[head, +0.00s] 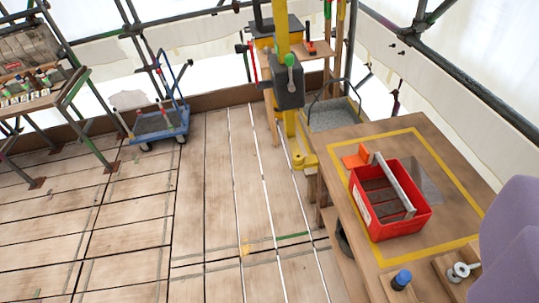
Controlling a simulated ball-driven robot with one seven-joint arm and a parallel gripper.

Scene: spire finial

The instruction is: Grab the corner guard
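An orange angled piece, which looks like the corner guard (355,158), is on the wooden table at the right. It stands just behind the far left corner of a red box (405,219), and the box may hide part of it. The box has a pale grey bar (393,184) across its top and dark brown pieces inside. My gripper's fingers are not in view, so I cannot tell where they are relative to the orange piece.
A yellow taped outline (446,149) surrounds the box on the table. A blue-capped item (401,279) and a metal spool-like part (459,271) sit in wooden blocks at the front. A yellow post machine (287,82) stands behind. A blue trolley (158,124) is left; the plank floor between is clear.

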